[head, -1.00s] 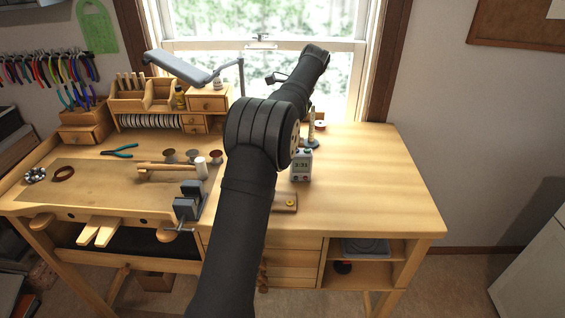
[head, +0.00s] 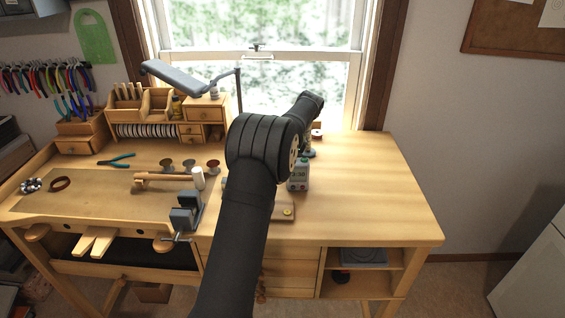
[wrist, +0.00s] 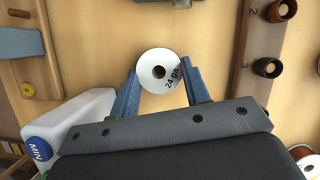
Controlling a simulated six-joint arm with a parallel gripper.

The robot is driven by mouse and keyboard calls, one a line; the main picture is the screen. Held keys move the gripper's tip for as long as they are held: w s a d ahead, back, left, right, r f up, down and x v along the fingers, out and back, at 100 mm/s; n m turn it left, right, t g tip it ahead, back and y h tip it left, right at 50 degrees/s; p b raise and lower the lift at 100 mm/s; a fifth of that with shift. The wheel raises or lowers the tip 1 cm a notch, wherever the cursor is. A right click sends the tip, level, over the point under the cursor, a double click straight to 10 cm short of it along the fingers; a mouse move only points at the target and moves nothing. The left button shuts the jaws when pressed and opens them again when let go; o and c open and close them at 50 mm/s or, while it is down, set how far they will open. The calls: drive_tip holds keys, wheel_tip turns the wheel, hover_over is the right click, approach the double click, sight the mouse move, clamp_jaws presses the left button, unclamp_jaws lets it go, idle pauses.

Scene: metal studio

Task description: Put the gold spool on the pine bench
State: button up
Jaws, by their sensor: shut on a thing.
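A spool (wrist: 160,71) with a white end face marked "24 ga" sits between the two blue fingers of my gripper (wrist: 158,88) in the wrist view. The gripper is shut on it. Its end face points at the camera, so its wire colour is hidden and I cannot confirm that it is gold. The pine bench (head: 375,195) is a broad, light wooden top; its bare wood (wrist: 205,30) also shows behind the spool. I cannot tell whether the spool touches the wood.
A white timer (head: 299,176) stands beside my arm; its corner with the MIN button (wrist: 70,125) is close to the gripper. A wooden block with dark round pieces (wrist: 258,55) and a copper spool (wrist: 306,160) are at right in the wrist view. The bench's right side is clear.

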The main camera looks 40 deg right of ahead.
drive_tip(key=shift+f, duration=0.1)
drive_tip(key=o, duration=1)
drive_tip(key=shift+c, duration=0.2)
drive_tip(key=v, duration=1.2)
drive_tip(key=x, duration=1.1)
drive_tip(key=shift+w+a+f, duration=0.15)
drive_tip(key=shift+a+f, duration=0.05)
drive_tip(key=shift+f, duration=0.1)
drive_tip(key=shift+r, duration=1.05)
